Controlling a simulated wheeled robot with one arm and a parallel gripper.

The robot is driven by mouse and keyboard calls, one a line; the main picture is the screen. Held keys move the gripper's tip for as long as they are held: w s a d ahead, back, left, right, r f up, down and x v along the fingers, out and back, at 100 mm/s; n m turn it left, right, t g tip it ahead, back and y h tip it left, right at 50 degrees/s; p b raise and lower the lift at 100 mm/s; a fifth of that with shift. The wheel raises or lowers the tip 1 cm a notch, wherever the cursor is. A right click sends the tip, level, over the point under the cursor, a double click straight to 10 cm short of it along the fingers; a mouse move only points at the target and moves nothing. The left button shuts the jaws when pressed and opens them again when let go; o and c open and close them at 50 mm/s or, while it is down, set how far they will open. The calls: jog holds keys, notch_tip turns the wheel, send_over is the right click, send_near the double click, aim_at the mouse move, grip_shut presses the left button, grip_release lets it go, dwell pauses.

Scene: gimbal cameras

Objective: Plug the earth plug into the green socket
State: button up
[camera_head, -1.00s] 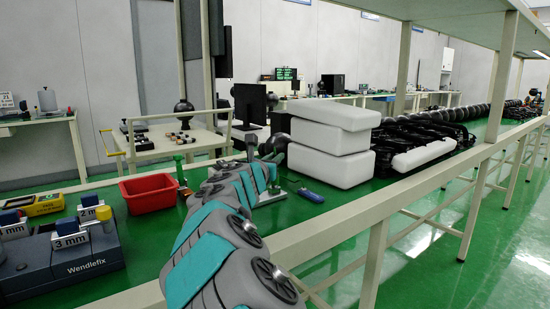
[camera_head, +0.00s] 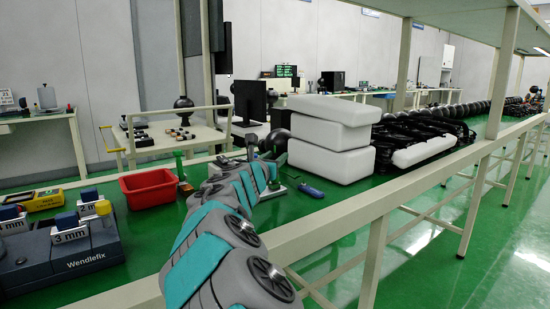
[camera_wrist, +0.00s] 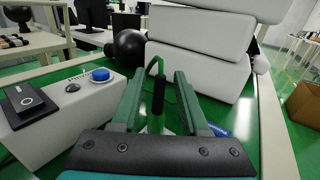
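In the wrist view my gripper (camera_wrist: 160,84) has its two green fingers apart, with gaps on both sides. Between them shows a thin upright green piece with a black middle part (camera_wrist: 158,97) and a hooked top; it may be the earth plug and its lead, but I cannot tell. Neither finger clearly touches it. In the head view my gripper (camera_head: 251,152) is low over the green bench top, and my arm hides what lies just below it. I cannot pick out the green socket in either view.
A white box with a blue button (camera_wrist: 100,75) stands left of my gripper. Stacked white blocks (camera_head: 325,138) and a black ball (camera_wrist: 129,45) are beyond it. A blue-handled tool (camera_head: 311,191) lies at right. A red bin (camera_head: 150,190) and the Wendlefix unit (camera_head: 90,260) stand left.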

jog(key=shift+o, duration=0.2)
jog(key=v, duration=0.8)
dwell(1.8)
